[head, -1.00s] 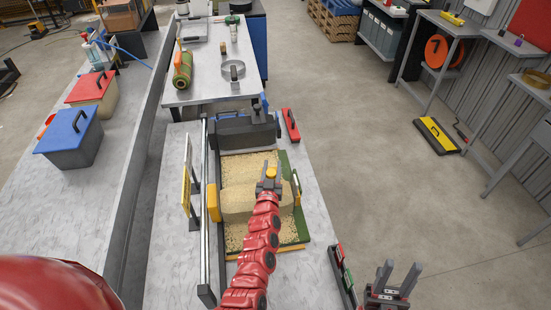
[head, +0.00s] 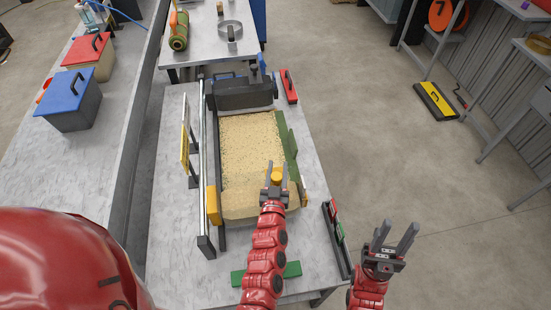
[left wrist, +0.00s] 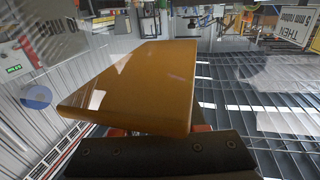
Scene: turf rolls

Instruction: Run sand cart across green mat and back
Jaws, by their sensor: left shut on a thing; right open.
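The sand cart (head: 240,207) is a pale sand-coloured hopper with yellow side pieces. It stands at the near end of the bed. My left gripper (head: 273,188) is shut on the cart's yellow-orange knob, which fills much of the left wrist view as a glossy orange block (left wrist: 140,85). The green mat (head: 291,150) shows as a strip along the right side; the rest of the bed is covered in sand (head: 250,140). My right gripper (head: 395,243) is open and empty, right of the bench. The cart's underside is hidden.
A dark grey housing (head: 240,97) closes the far end of the bed. A metal rail (head: 204,160) runs along the left. A green bar (head: 292,269) lies at the front, partly behind my left arm. A dark rack (head: 337,240) stands at the right edge.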

